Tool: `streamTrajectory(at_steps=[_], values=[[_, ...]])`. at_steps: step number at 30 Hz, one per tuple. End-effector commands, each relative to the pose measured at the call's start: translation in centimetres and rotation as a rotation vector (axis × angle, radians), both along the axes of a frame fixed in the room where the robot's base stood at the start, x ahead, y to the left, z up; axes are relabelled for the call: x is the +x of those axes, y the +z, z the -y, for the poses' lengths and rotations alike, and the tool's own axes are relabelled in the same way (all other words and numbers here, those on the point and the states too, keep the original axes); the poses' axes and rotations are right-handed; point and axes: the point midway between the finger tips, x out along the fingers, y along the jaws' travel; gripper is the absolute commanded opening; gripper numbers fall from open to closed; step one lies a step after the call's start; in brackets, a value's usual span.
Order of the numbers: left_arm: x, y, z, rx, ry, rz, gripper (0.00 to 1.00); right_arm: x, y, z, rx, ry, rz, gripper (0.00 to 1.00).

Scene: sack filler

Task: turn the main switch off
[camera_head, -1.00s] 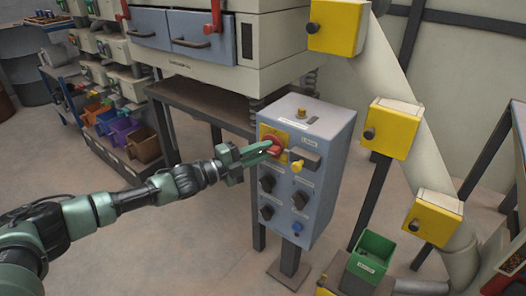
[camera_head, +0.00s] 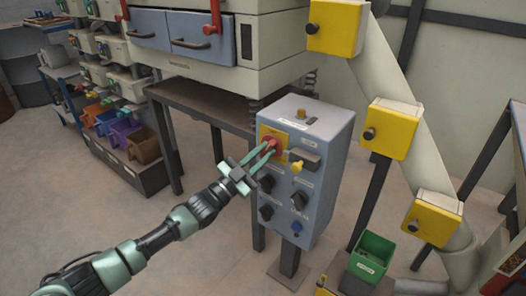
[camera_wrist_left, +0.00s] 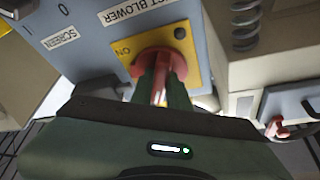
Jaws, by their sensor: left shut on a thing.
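The main switch is a red rotary handle (camera_head: 273,146) on a yellow plate (camera_head: 265,131), at the upper left of the grey-blue control box. My left gripper (camera_head: 266,151) reaches it from the lower left, its green fingers closed on the red handle. In the left wrist view the red handle (camera_wrist_left: 158,62) sits between the two fingers (camera_wrist_left: 161,85), in front of the yellow plate (camera_wrist_left: 183,38) with the word ON readable. The fingers hide part of the handle. My right gripper is not in view.
The control box (camera_head: 325,165) also carries several black knobs, a yellow knob (camera_head: 296,166) and a blue button (camera_head: 296,227). A dark bench (camera_head: 200,98) stands behind it. A green bin (camera_head: 370,255) is at lower right.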

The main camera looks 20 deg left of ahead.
Motion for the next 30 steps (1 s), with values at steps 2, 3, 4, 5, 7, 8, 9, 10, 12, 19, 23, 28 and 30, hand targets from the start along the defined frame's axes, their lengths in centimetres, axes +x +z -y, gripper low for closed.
streamTrajectory(at_steps=[2, 3, 4, 5, 7, 8, 9, 10, 12, 19, 23, 28, 30], values=[[0.0, -0.1, 0.1, -0.070, 0.001, -0.029, 0.00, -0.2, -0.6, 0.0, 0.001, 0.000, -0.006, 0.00], [0.0, -0.1, 0.1, -0.106, 0.001, -0.041, 0.00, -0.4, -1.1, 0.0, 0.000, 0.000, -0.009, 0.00], [0.0, -0.1, 0.1, -0.129, 0.001, -0.050, 0.00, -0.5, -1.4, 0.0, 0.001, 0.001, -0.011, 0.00], [-0.1, -0.1, 0.1, -0.154, 0.002, -0.060, 0.00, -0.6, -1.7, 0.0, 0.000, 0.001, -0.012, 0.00], [-0.1, -0.1, 0.2, -0.209, 0.001, -0.080, 0.00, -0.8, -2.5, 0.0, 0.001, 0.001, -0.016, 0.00], [-0.1, -0.1, 0.2, -0.231, 0.001, -0.087, 0.00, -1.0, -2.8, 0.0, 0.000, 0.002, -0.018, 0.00], [-0.1, -0.1, 0.2, -0.260, 0.001, -0.097, 0.00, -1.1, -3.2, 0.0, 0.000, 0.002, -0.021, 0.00], [-0.1, -0.1, 0.2, -0.279, 0.002, -0.105, 0.00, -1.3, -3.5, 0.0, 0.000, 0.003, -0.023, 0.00], [-0.1, -0.1, 0.2, -0.323, 0.002, -0.120, 0.00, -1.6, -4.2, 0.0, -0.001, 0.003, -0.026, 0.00], [-0.1, -0.1, 0.3, -0.426, 0.001, -0.157, 0.00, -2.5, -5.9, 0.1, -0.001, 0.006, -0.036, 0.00], [-0.1, -0.1, 0.3, -0.460, 0.000, -0.169, 0.00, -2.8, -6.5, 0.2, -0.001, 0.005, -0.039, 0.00], [-0.1, -0.1, 0.3, -0.480, 0.001, -0.176, 0.00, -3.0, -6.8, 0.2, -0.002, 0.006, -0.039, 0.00], [-0.1, -0.1, 0.3, -0.483, 0.001, -0.177, 0.00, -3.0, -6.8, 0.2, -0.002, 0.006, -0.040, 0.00]])
